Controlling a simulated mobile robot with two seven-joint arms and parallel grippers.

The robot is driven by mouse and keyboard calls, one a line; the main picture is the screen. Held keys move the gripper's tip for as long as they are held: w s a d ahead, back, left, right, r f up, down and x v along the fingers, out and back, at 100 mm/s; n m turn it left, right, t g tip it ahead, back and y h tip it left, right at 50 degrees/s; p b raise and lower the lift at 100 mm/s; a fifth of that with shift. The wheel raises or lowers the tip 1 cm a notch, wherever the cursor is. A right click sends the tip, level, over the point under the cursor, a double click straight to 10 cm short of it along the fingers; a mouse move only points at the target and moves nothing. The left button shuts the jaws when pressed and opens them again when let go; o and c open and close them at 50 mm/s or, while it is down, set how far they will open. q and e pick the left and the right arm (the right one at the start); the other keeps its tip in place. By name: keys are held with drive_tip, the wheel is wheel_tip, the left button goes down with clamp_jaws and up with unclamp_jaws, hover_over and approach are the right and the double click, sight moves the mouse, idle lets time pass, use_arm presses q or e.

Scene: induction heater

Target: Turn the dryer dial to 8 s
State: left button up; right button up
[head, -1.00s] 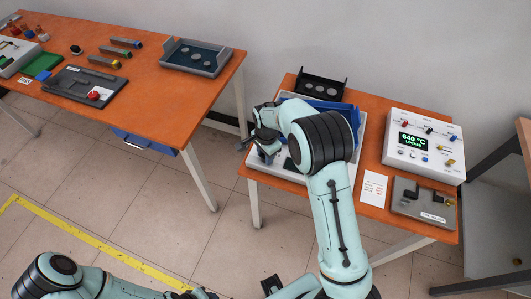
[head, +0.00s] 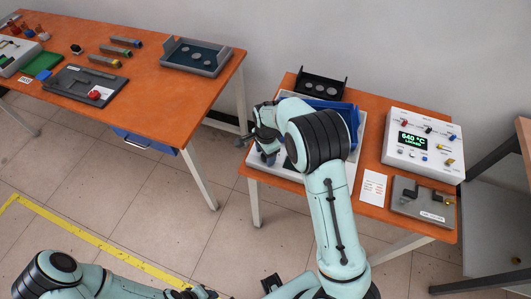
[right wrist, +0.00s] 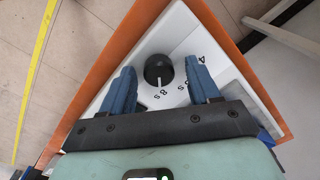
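The black dryer dial (right wrist: 158,70) sits on a white panel in the right wrist view. Its white pointer line faces the printed "8 s" mark (right wrist: 160,93); other marks curve up to its right. My right gripper (right wrist: 161,69) is open, its blue fingers apart on either side of the dial, with visible gaps. In the head view my right gripper (head: 259,148) is over the left side of the white dryer (head: 258,165); the dial is hidden there. My left gripper is only a dark fragment at the bottom edge, too cut off to judge.
A blue tray (head: 344,114) is behind my right arm, with a black rack (head: 320,87) beyond it. The white control box (head: 424,143) reads 640 °C. A card (head: 373,187) and a grey fixture (head: 423,203) lie in front. Open floor separates the two tables.

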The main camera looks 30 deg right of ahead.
wheel_tip(320, 180, up, 13)
drive_tip(key=p, duration=0.1)
drive_tip(key=shift+s+r, duration=0.15)
drive_tip(key=shift+s, duration=0.1)
idle(0.3)
idle(0.4)
